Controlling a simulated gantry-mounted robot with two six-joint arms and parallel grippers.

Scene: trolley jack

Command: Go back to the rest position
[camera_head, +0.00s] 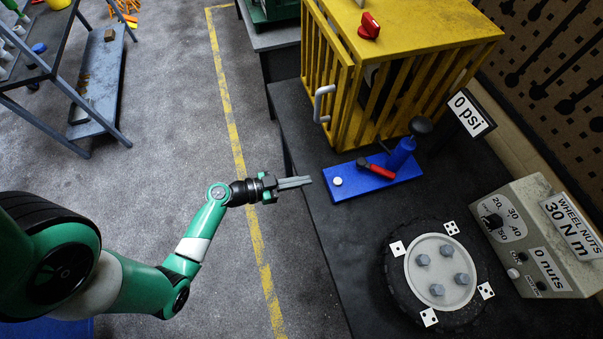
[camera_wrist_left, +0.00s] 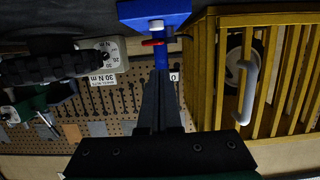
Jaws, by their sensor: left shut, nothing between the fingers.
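My left gripper (camera_head: 293,183) reaches in from the left in the head view and hangs beside the edge of the dark bench. Its fingers are shut with nothing between them. They point toward the blue jack (camera_head: 372,182), with a small gap before its near end. The jack lies on the bench with a red-handled lever on it. In the left wrist view, my shut fingers (camera_wrist_left: 158,100) point toward the blue jack (camera_wrist_left: 150,14) at the top. My right gripper is in neither view.
A yellow barred cage (camera_head: 420,70) with a grey handle stands behind the jack. A wheel (camera_head: 440,272) with several nuts lies at the bench's front, beside a grey control box (camera_head: 535,240). A "0 psi" sign (camera_head: 470,113) stands at right.

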